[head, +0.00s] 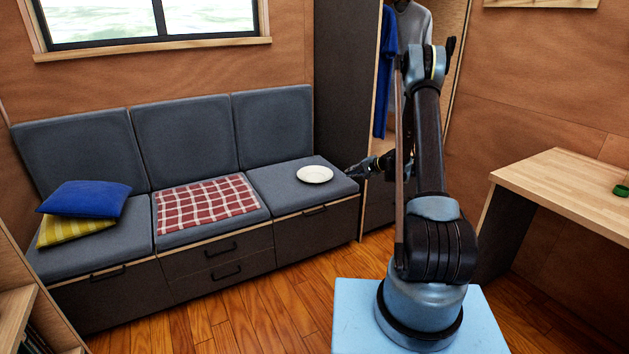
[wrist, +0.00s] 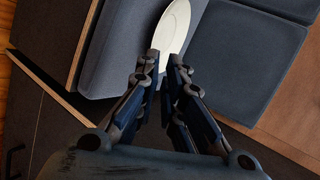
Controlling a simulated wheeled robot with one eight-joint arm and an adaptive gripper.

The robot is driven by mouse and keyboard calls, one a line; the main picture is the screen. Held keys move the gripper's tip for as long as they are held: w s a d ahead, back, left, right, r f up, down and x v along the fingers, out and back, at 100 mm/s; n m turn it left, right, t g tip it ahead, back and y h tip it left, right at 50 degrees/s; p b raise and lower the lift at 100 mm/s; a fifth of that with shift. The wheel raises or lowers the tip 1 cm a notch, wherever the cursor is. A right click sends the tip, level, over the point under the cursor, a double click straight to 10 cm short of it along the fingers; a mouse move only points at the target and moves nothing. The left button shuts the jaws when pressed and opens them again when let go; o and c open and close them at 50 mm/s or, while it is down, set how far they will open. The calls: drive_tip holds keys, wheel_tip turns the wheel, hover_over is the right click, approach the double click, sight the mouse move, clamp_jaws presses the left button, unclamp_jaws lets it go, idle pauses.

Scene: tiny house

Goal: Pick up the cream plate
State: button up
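The cream plate (head: 314,174) lies flat on the grey cushion at the right end of the bench. My gripper (head: 352,172) is just right of the plate in the head view, low beside the cushion's right edge, with a small gap to the plate. Whether a finger touches the plate's rim cannot be told.
The bench cushion (head: 270,180) has a backrest behind it. A red checked cloth (head: 205,203) lies on the middle seat; blue (head: 85,198) and yellow (head: 75,228) pillows lie at left. A wardrobe (head: 346,90) stands behind my arm. A wooden desk (head: 560,185) is at right.

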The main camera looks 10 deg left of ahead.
drive_tip(key=x, duration=1.2)
drive_tip(key=shift+w+d+f, duration=0.1)
drive_tip(key=shift+w+f, duration=0.1)
drive_tip(key=shift+f, duration=0.3)
drive_tip(key=shift+w+x, duration=0.2)
drive_tip(key=shift+x, duration=2.85)
drive_tip(key=shift+d, duration=0.15)
clamp_jaws()
drive_tip(key=shift+r, duration=0.15)
